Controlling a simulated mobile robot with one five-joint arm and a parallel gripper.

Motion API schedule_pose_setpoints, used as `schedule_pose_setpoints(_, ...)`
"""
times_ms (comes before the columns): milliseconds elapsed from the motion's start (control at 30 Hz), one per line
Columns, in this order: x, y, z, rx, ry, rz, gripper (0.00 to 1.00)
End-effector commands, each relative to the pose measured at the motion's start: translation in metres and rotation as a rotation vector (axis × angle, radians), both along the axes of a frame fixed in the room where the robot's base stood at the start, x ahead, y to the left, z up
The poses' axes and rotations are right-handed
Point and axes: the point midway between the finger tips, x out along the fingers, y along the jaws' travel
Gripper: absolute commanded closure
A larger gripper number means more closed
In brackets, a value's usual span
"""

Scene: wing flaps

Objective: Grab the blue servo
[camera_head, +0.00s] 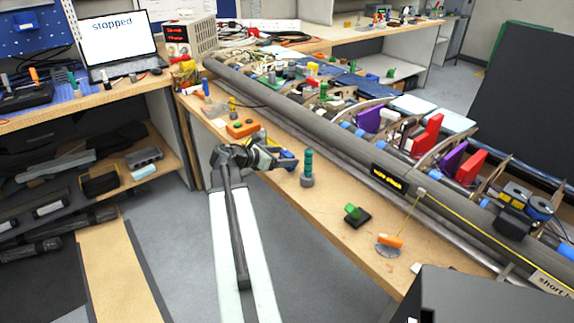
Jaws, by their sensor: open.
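My gripper (286,162) is at the end of my raised arm, at the near edge of the wooden bench (335,222). It is dark, points to the right and is open. A small blue block (288,155), possibly the blue servo, shows right at the fingertips and is partly hidden by them. I cannot tell whether they touch. Other blue parts (363,133) sit in the wing frame beyond, too small to identify surely.
A teal-topped cylinder (308,165) stands just right of my gripper. An orange box (242,128) lies behind it. A green block on a black base (356,215) and an orange-handled item (390,242) lie further right. The long wing tube (330,135) borders the bench's far side.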

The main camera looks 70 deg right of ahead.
Motion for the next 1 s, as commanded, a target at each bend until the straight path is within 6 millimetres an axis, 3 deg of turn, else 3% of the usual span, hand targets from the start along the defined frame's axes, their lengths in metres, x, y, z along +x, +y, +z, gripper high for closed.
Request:
schedule_pose_setpoints(100,-0.009,-0.014,-0.009,0.000,0.001,-0.002,0.24)
schedule_pose_setpoints(300,-0.009,-0.014,-0.007,0.000,0.000,0.000,0.24)
schedule_pose_setpoints(500,-0.009,-0.014,-0.007,0.000,0.000,-0.001,0.79)
schedule_pose_setpoints(567,-0.009,-0.014,-0.007,0.000,0.000,-0.001,0.92)
schedule_pose_setpoints(833,-0.009,-0.014,-0.004,0.000,0.000,-0.001,0.92)
schedule_pose_setpoints(1000,-0.008,-0.013,0.010,0.000,0.000,0.001,0.92)
